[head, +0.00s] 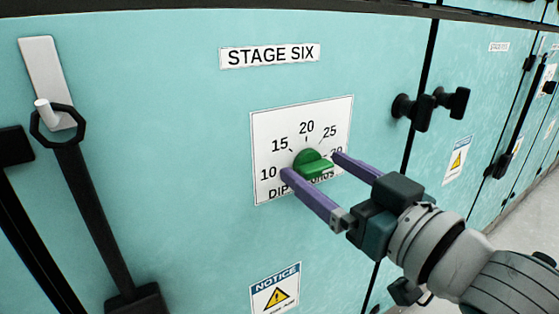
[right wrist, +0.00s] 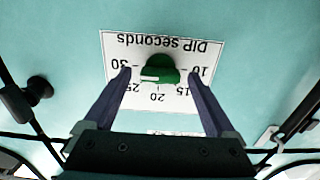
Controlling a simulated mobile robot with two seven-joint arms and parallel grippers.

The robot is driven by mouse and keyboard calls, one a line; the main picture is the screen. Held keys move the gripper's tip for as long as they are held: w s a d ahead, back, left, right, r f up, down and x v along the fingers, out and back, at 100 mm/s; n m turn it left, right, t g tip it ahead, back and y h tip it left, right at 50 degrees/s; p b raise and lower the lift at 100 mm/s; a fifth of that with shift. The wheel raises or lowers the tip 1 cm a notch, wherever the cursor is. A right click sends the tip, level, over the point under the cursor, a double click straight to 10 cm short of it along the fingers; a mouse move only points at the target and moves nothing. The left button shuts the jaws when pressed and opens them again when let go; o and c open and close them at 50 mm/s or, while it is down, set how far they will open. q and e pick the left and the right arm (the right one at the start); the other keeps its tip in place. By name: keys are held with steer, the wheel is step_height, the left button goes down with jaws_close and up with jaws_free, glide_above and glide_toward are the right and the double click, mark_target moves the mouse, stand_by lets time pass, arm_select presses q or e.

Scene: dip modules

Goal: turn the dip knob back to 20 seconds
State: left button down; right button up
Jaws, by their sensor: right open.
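The green dip knob (head: 312,160) sits on a white dial plate (head: 262,128) under the STAGE SIX label. The dial reads 10, 15, 20, 25 and 30, with 20 at the top. In the right wrist view the picture is upside down, and the white mark on the knob (right wrist: 160,68) points toward 30. My right gripper (head: 311,166) is open, its two purple fingers on either side of the knob. In the right wrist view gaps show between the knob and both fingers. In the head view a finger partly covers the 30. My left gripper is not in view.
Black door knobs (head: 424,110) stick out to the right of the dial. A dark paddle (head: 85,210) hangs from a white peg (head: 46,112) at the left. A notice label (head: 275,289) is below.

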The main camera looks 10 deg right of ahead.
steer(key=c, duration=1.4)
steer(key=shift+o, duration=0.2)
